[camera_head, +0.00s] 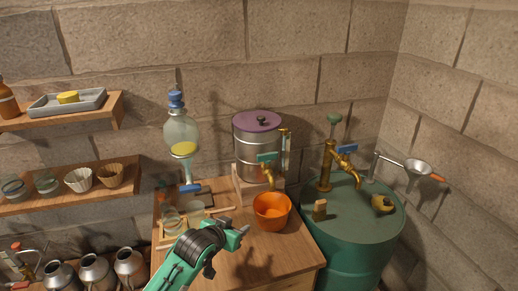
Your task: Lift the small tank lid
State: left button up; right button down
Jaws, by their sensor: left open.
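The small metal tank (246,150) stands on a wooden block at the back of the wooden table. Its purple lid (258,119) with a dark knob (261,121) lies on top of it. My left gripper (245,228) is in front of the tank and below the lid, over the table near the orange bowl. It is open and touches neither the tank nor the lid. My right gripper is not in view.
An orange bowl (272,209) sits under the tank's tap. A glass flask (181,130) stands left of the tank. A green drum (352,222) with a brass tap (328,165) is on the right. Shelves (70,112) hang at the left. The table's front (285,262) is clear.

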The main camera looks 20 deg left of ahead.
pick_arm(q)
jog(key=w+a+r+t, duration=0.2)
jog(key=w+r+t, duration=0.2)
jog(key=w+r, duration=0.75)
jog(key=t+h, duration=0.1)
jog(key=t, duration=0.1)
send_near(259, 118)
jog(key=w+p, duration=0.1)
jog(key=w, duration=0.2)
jog(key=w+d+p, duration=0.1)
jog(key=w, duration=0.1)
jog(key=w+p, duration=0.1)
jog(key=w, duration=0.2)
jog(key=shift+w+d+r, duration=0.1)
jog(key=shift+w+d, duration=0.15)
jog(key=shift+w, duration=0.15)
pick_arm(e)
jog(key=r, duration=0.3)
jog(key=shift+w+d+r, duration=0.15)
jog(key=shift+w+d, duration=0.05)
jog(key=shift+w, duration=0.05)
pick_arm(q)
jog(key=shift+c, duration=0.2)
grip_shut()
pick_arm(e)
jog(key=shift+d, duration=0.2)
